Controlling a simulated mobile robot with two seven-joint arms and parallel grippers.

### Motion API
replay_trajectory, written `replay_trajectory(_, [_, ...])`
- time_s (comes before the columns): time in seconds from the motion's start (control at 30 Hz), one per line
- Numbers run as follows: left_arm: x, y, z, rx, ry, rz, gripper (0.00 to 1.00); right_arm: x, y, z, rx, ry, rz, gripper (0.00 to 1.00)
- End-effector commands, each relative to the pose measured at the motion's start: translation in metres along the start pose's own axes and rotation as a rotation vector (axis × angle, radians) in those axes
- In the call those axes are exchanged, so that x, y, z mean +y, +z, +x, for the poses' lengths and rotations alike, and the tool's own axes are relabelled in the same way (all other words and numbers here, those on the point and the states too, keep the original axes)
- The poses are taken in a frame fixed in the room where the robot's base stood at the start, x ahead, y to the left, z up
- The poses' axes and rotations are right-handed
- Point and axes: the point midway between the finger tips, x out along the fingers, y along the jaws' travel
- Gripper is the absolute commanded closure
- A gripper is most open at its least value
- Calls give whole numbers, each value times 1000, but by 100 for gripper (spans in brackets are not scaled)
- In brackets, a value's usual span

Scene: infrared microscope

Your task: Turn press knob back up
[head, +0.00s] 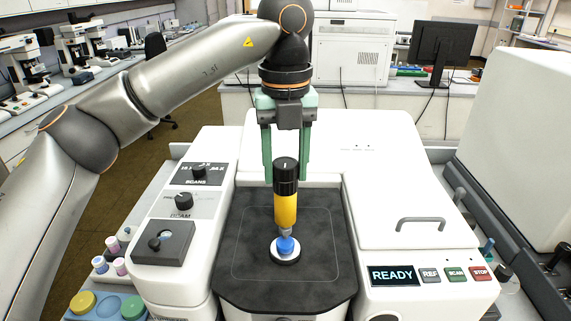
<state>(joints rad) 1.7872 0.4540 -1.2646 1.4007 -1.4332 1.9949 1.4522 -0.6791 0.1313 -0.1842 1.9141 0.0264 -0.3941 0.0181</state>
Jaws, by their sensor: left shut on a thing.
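The press knob (286,171) is a black ribbed cap on top of a yellow press column (286,207). The column stands upright over the middle of the dark plate (323,275), and its narrow grey tip comes down to a blue piece (286,245) on a white-topped round base. My left gripper (287,172) points straight down from above. Its green fingers are shut on the press knob, one at each side, and reach behind its upper part. How tightly the far sides touch is hidden. My right gripper is out of view.
On the left housing are a SCANS dial (198,171), a BEAM dial (183,202) and a small dark box (162,243). A READY display (394,276) and several buttons sit at right. A handled lid (420,224) stands right of the plate. Small coloured containers lie at lower left.

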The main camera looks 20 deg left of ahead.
Motion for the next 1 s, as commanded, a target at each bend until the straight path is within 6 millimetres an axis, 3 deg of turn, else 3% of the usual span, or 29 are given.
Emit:
replay_trajectory(0.13, [0, 0, 0, 0, -1, 1, 100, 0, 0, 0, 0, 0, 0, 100])
replay_trajectory(0.17, [0, 0, -1, 0, -1, 1, 46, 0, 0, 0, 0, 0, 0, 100])
replay_trajectory(0.4, [0, 0, 0, 0, 0, 2, 19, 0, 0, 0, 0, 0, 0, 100])
replay_trajectory(0.77, [0, 0, -8, -2, -1, 2, 19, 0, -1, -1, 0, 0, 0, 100])
replay_trajectory(1.0, [0, 0, -54, -6, -2, 0, 19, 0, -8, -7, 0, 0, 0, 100])
